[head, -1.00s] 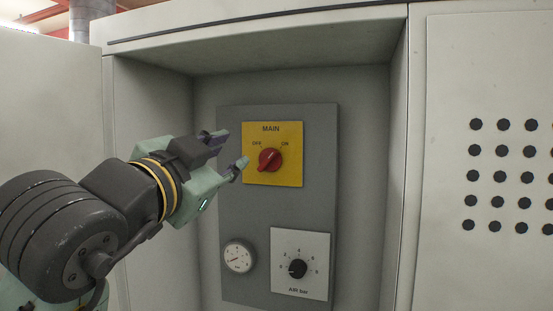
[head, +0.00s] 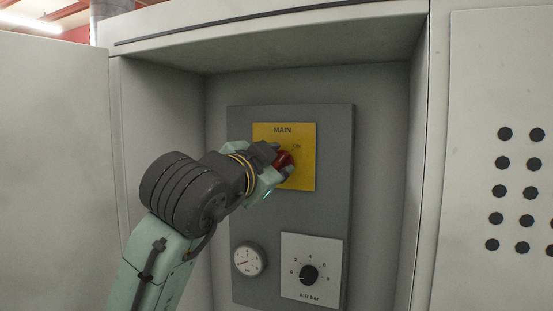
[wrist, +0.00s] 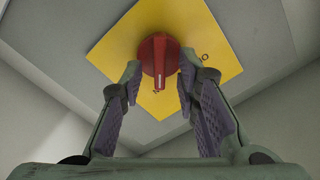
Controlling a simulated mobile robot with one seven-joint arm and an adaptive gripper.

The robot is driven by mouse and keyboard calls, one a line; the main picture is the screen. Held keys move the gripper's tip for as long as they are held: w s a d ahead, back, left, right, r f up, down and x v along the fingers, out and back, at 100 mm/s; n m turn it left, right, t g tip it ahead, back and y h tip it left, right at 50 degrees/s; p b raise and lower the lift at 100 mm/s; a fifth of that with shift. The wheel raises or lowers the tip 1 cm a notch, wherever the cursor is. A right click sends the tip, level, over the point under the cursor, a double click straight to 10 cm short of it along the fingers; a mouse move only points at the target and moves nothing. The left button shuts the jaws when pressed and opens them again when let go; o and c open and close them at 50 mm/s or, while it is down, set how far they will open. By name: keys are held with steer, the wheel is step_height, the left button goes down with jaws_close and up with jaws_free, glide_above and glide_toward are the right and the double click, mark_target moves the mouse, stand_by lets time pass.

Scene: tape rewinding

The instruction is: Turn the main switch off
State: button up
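The main switch is a red rotary knob (head: 284,158) on a yellow plate (head: 305,178) marked MAIN. In the head view ON shows at the knob's upper right, while the OFF label is hidden behind my gripper. My gripper (head: 280,164) is at the knob. In the wrist view the red knob (wrist: 158,55) sits between the tips of my gripper's open fingers (wrist: 160,76), one on each side. The knob's white pointer line faces down in that view. I cannot tell whether the fingertips touch the knob.
The plate is on a grey panel (head: 338,210) inside a recessed cabinet. Below are a round gauge (head: 249,260) and an AIR bar dial (head: 309,274). The recess's right wall (head: 410,180) and a perforated panel (head: 480,80) stand to the right.

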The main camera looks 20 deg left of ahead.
steer(key=shift+w, duration=0.3)
steer(key=shift+c, duration=0.5)
jaws_close()
